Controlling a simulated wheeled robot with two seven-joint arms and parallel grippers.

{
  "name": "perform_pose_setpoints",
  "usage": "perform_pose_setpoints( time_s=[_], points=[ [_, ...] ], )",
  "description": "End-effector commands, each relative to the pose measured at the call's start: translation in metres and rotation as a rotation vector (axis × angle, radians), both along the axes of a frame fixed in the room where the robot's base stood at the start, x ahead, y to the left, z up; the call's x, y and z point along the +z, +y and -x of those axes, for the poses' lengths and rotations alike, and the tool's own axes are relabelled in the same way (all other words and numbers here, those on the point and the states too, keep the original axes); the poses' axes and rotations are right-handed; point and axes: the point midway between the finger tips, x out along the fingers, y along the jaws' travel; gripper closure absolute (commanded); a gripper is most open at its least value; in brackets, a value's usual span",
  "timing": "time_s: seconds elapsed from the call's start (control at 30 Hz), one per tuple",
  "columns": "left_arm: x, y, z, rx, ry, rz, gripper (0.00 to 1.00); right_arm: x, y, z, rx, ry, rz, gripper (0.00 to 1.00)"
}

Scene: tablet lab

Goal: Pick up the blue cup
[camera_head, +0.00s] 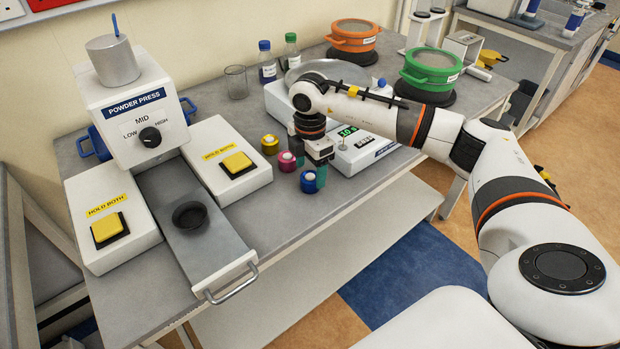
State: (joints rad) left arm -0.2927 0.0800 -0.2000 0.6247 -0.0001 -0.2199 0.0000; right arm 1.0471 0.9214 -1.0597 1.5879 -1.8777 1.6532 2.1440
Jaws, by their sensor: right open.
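The blue cup (308,182) is a small round cup standing on the grey table, at the front of a short row with a pink cup (287,161) and a yellow cup (270,144). My right gripper (311,166) points down just above and beside the blue cup. It is open, and one teal-padded finger shows close at the cup's right side. The other finger is largely hidden, and I cannot tell whether either finger touches the cup. My left gripper is not in view.
A white scale (366,152) with a lit display stands right behind my gripper. The powder press (136,110) and its yellow-button boxes stand at the left, with a drawer handle (233,281) in front. Bottles, a beaker, and orange and green pots stand behind.

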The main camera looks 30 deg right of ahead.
Motion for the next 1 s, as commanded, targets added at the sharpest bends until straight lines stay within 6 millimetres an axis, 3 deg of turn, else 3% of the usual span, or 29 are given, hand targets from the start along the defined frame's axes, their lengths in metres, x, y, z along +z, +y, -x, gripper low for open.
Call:
perform_pose_setpoints(
  time_s=[0.2,0.43,0.77,1.0],
  points=[
    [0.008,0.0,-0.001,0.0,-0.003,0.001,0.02,-0.023,0.0,0.001,0.001,0.001,-0.001,0.32],
    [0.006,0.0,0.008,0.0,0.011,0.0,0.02,-0.025,0.0,0.0,0.001,0.0,-0.001,0.32],
    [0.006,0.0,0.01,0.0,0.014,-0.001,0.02,-0.024,0.001,0.0,0.001,-0.001,-0.001,0.82],
    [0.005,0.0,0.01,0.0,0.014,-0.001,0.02,-0.022,0.001,0.0,0.001,-0.002,-0.001,0.82]
  ],
)
